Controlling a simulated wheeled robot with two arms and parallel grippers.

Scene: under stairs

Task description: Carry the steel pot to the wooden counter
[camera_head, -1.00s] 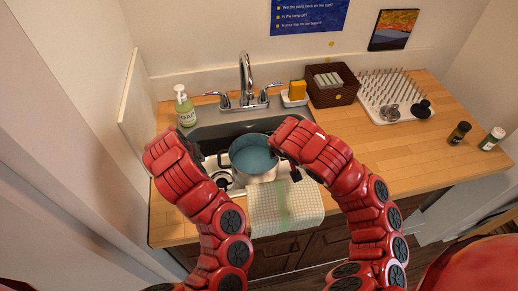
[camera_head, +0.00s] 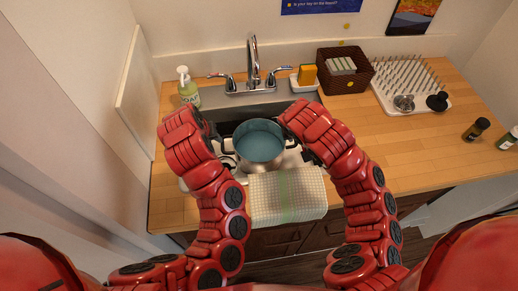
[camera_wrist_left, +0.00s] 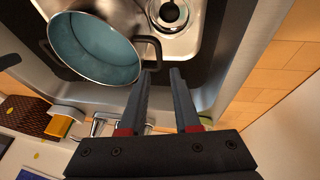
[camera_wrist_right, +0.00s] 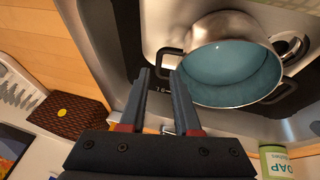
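The steel pot (camera_head: 260,148), blue-green inside with dark loop handles on both sides, sits upright in the sink (camera_head: 240,112). It also shows in the left wrist view (camera_wrist_left: 97,45) and right wrist view (camera_wrist_right: 230,65). My left gripper (camera_wrist_left: 161,72) is open at one handle, its fingertips apart around the handle's outer bar. My right gripper (camera_wrist_right: 162,72) is open at the opposite handle in the same way. In the head view, my wrists hide much of both grippers. The wooden counter (camera_head: 415,150) extends to the right of the sink.
The faucet (camera_head: 253,65) stands behind the pot, with the soap bottle (camera_head: 187,88) at left. A sponge (camera_head: 306,75), a basket (camera_head: 343,72) and a drying rack (camera_head: 412,88) line the back. A checked towel (camera_head: 287,195) hangs in front. Bare counter lies right of the sink.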

